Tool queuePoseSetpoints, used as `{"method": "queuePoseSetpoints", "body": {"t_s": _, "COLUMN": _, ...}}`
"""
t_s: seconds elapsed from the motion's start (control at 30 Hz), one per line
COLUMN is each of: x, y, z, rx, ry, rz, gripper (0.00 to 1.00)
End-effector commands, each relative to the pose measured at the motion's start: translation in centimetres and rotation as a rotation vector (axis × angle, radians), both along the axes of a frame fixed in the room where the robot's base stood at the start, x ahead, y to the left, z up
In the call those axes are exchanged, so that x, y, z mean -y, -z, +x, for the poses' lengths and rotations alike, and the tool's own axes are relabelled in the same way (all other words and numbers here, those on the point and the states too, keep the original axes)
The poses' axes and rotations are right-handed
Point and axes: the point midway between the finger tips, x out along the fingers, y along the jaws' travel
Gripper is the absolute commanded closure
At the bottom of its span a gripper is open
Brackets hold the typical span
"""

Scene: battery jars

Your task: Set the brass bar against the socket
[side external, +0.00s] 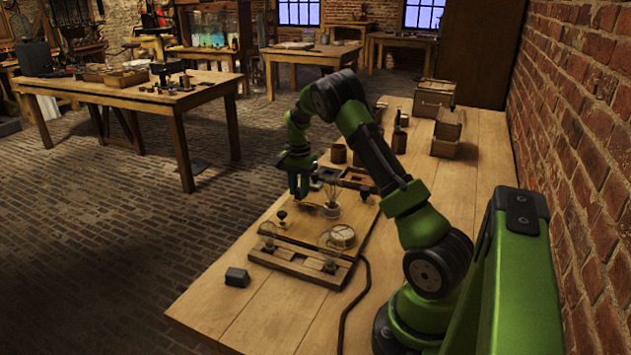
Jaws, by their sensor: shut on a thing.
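My gripper (300,192) points down over the far left part of a wooden board (300,228). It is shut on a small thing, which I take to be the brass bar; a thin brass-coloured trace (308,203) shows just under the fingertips. The bar's ends and any contact with the board are too small to tell. A clear bulb stands in a round socket (331,211) on the board, just right of my gripper. The gap between bar and socket cannot be judged.
A round dial (342,236) and a dark knob (282,218) are on the board. A dark block (237,277) sits front left. Jars (338,153) and boxes (433,98) stand behind. A cable crosses the front right.

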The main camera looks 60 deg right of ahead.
Motion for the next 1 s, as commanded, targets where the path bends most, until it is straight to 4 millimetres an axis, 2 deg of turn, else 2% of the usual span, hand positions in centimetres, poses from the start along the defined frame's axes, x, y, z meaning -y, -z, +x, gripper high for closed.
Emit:
{"method": "queuePoseSetpoints", "body": {"t_s": 0.03, "x": 0.0, "y": -0.1, "z": -0.6, "rx": -0.012, "ry": 0.007, "rz": 0.006, "gripper": 1.00}}
{"method": "queuePoseSetpoints", "body": {"t_s": 0.07, "x": 0.0, "y": -0.1, "z": -0.6, "rx": -0.013, "ry": 0.008, "rz": 0.007, "gripper": 0.72}}
{"method": "queuePoseSetpoints", "body": {"t_s": 0.2, "x": 0.1, "y": -0.1, "z": -0.5, "rx": -0.012, "ry": 0.007, "rz": 0.005, "gripper": 0.50}}
{"method": "queuePoseSetpoints", "body": {"t_s": 0.5, "x": 0.0, "y": -0.1, "z": -0.4, "rx": -0.009, "ry": 0.005, "rz": 0.004, "gripper": 0.49}}
{"method": "queuePoseSetpoints", "body": {"t_s": 0.63, "x": 0.1, "y": -1.0, "z": -0.3, "rx": -0.006, "ry": 0.004, "rz": 0.002, "gripper": 0.49}}
{"method": "queuePoseSetpoints", "body": {"t_s": 0.77, "x": 0.1, "y": -3.3, "z": -0.3, "rx": -0.004, "ry": 0.004, "rz": 0.000, "gripper": 0.49}}
{"method": "queuePoseSetpoints", "body": {"t_s": 1.0, "x": 0.1, "y": -9.3, "z": -0.3, "rx": -0.004, "ry": 0.005, "rz": 0.000, "gripper": 0.49}}
